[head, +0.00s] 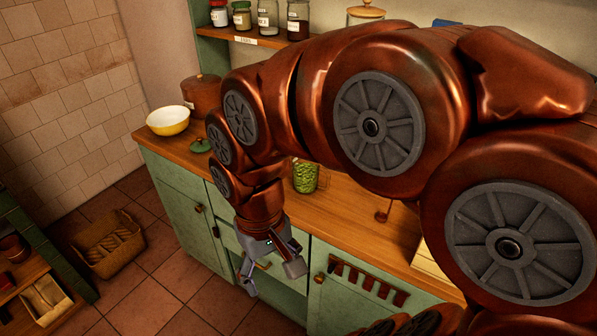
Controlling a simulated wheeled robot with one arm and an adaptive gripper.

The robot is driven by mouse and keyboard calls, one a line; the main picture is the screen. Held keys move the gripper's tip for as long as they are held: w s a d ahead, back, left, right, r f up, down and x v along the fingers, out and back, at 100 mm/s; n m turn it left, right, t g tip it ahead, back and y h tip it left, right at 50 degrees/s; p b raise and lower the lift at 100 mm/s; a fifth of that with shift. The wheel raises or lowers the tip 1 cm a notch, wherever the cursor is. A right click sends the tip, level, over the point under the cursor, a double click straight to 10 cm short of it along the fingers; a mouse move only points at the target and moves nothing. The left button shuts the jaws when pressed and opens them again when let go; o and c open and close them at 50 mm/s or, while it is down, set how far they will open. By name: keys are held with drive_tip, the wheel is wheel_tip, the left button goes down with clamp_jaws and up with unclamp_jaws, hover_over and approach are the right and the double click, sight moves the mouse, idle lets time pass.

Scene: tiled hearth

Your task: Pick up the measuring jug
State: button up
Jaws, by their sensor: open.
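I cannot make out a measuring jug for certain. A clear glass vessel (305,178) with green contents stands on the wooden counter, partly hidden by my arm; I cannot tell whether it is a jar or a jug. My gripper (272,275) points down in front of the green cabinet, below the counter's front edge. Its fingers are apart, with nothing seen between them. The gripper is lower than the glass vessel in the picture and apart from it. My arm hides much of the counter and shelf.
A yellow bowl (168,121), a brown lidded pot (202,95) and a green lid (201,146) are on the counter's left end.

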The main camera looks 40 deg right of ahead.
drive_tip(key=w+d+r+m+b, duration=0.1)
drive_tip(key=w+d+m, duration=0.3)
drive_tip(key=w, duration=0.6)
drive_tip(key=m+t+b, duration=0.2)
drive_tip(key=m, duration=0.5)
hover_over(322, 168)
drive_tip(key=a, duration=0.8)
wheel_tip(322, 168, down, 3)
drive_tip(key=d+m, duration=0.1)
drive_tip(key=d, duration=0.1)
drive_tip(key=d+f+m, duration=0.1)
drive_tip(key=d, duration=0.2)
drive_tip(key=d+f+b, duration=0.1)
drive_tip(key=d, duration=0.1)
drive_tip(key=shift+d+f+m+g, duration=0.15)
drive_tip(key=shift+d+m+g, duration=0.15)
drive_tip(key=shift+m, duration=0.1)
drive_tip(key=shift+d+f, duration=0.15)
drive_tip(key=shift+d, duration=0.1)
drive_tip(key=shift+f, duration=0.3)
drive_tip(key=shift+s+f+p, duration=0.15)
drive_tip(key=shift+f+p, duration=1.05)
drive_tip(key=shift+f, duration=2.3)
drive_tip(key=shift+c, duration=0.2)
